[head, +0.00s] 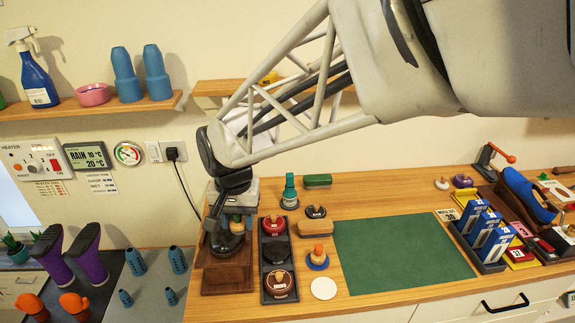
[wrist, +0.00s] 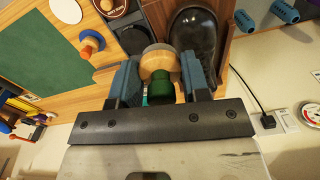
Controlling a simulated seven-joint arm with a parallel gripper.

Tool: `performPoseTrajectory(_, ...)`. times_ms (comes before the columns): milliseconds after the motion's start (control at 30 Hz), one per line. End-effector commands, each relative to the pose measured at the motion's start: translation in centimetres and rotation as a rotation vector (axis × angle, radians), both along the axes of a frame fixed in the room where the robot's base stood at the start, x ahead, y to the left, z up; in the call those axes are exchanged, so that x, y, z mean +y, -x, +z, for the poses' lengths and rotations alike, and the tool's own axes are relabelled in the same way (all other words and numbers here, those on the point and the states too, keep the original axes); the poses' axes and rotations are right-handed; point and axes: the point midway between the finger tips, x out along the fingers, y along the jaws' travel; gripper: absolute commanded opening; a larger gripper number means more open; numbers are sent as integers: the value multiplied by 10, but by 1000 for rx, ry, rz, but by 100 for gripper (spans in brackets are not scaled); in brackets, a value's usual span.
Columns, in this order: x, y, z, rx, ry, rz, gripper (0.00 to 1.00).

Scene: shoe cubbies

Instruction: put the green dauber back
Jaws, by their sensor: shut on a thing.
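The green dauber, a round pale-wood head with a dark green end, shows in the wrist view (wrist: 160,72). My gripper (wrist: 160,80) is shut on it, with one blue-grey finger on each side. In the head view my gripper (head: 232,205) is at the left of the bench, above a stepped brown wooden stand (head: 228,276). A glossy black rounded thing (wrist: 195,35) is right beside the dauber in the wrist view. The head view mostly hides the dauber behind my gripper, and I cannot tell whether it touches the stand.
A dark tray (head: 279,297) with round tins stands right of the stand. Nearby are a green bottle (head: 290,192), a blue-based dauber (head: 318,257) and a white disc (head: 323,288). A green mat (head: 400,250) lies clear. Purple boots (head: 88,255) stand at the left.

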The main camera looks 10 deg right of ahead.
Motion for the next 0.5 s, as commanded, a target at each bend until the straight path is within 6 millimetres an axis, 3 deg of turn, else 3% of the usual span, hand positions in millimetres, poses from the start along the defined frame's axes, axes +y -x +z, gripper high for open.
performPoseTrajectory(200, -51, 30, -17, -3, -3, -169, 20)
performPoseTrajectory(500, -110, 77, -45, -6, -7, -401, 20)
